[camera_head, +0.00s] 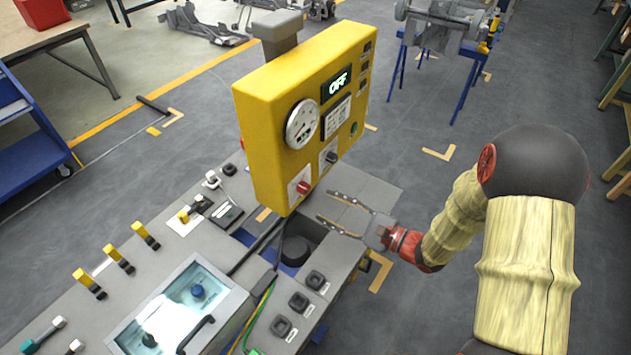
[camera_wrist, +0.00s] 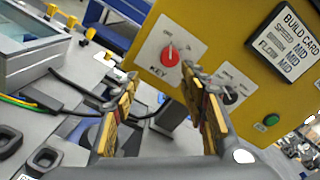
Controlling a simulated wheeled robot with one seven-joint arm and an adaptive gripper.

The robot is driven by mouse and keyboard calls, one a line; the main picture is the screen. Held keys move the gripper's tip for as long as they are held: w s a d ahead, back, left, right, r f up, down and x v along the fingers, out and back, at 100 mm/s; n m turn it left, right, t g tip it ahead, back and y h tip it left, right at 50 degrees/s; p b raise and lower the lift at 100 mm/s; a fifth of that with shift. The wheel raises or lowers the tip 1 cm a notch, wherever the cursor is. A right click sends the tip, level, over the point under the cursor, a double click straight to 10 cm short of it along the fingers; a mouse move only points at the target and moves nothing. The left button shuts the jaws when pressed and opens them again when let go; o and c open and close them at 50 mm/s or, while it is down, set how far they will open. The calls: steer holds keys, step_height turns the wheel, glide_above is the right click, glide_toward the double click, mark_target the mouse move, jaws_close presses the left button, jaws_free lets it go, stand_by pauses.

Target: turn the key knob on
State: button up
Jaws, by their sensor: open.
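The red key knob (camera_wrist: 171,56) sits on a white plate marked KEY, low on the yellow panel box (camera_head: 262,130). In the head view the key knob (camera_head: 303,187) is at the panel's lower left. My gripper (camera_head: 324,205) is open and empty, just in front of the panel's lower edge. In the wrist view my gripper (camera_wrist: 158,85) has its fingers spread, their tips just below and to either side of the knob. The fingers look apart from the knob; exact depth is hard to tell.
A black knob (camera_wrist: 230,95) is right of the key knob. A gauge (camera_head: 301,124), a build card (camera_wrist: 288,42) and a green button (camera_wrist: 271,119) are on the panel. The grey console (camera_head: 130,300) below carries yellow levers, black buttons and cables.

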mark_target(308, 191)
steer(key=shift+t, duration=0.3)
steer(key=x, duration=0.2)
steer(key=b+x, duration=0.1)
steer(key=x, duration=0.2)
steer(key=r+b+x, duration=0.1)
steer(key=x, duration=0.1)
steer(key=shift+w+a+r, duration=0.1)
steer(key=shift+w+a, duration=0.05)
steer(key=shift+w, duration=0.35)
steer(key=shift+c, duration=0.4)
jaws_close()
